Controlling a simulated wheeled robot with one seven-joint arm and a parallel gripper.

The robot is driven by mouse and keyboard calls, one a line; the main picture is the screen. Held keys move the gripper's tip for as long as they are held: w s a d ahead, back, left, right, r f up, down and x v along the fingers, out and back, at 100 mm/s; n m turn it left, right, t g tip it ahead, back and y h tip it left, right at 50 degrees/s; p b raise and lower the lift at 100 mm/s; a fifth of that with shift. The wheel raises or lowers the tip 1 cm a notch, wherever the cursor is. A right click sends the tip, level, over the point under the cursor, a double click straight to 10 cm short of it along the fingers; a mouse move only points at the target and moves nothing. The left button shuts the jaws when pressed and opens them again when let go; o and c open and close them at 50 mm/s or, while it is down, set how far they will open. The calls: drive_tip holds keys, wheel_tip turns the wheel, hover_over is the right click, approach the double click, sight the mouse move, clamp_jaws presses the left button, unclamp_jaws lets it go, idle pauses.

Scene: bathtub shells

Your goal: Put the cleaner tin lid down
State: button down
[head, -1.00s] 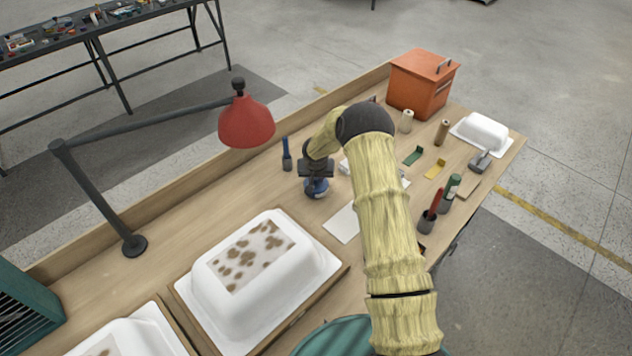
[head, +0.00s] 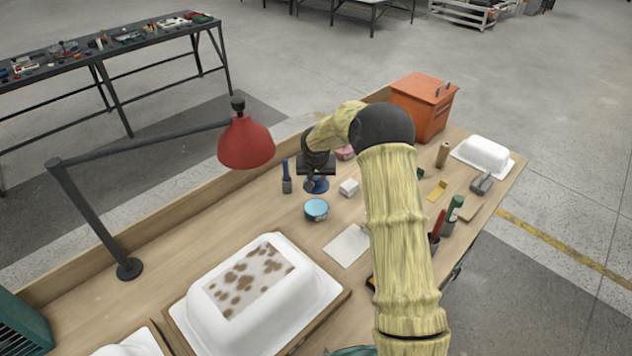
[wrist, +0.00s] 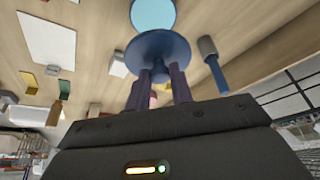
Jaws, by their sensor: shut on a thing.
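The cleaner tin lid (head: 317,187) is a dark blue disc. My gripper (head: 316,172) is shut on it from above, with the lid held level under the fingers. The wrist view shows the lid (wrist: 158,49) between and beyond my fingertips (wrist: 158,78). The open tin (head: 316,209), with light blue inside, stands on the bench just in front of the lid. It also shows in the wrist view (wrist: 153,14). The lid is low over the bench (head: 232,205); I cannot tell whether it touches the wood.
A blue-handled brush (head: 286,178) stands close left of the lid. The spotted white shell (head: 255,280) is in front. A red lamp (head: 246,142) hangs at left.

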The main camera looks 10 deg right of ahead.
idle(0.4)
drive_tip(key=shift+s+a+r+p, duration=0.15)
drive_tip(key=shift+s+p, duration=0.1)
drive_tip(key=shift+p, duration=0.15)
drive_tip(key=s+r+n+p, duration=0.1)
drive_tip(key=s+r+p, duration=0.1)
drive_tip(key=s+p, duration=0.4)
drive_tip(key=s+r+n+p, duration=0.1)
drive_tip(key=s+r+p, duration=0.2)
drive_tip(key=s+p, duration=0.4)
drive_tip(key=s, duration=0.4)
drive_tip(key=shift+s+d+y+p, duration=0.2)
drive_tip(key=shift+s+y+p, duration=0.1)
drive_tip(key=shift+y, duration=0.1)
drive_tip(key=shift+f, duration=0.1)
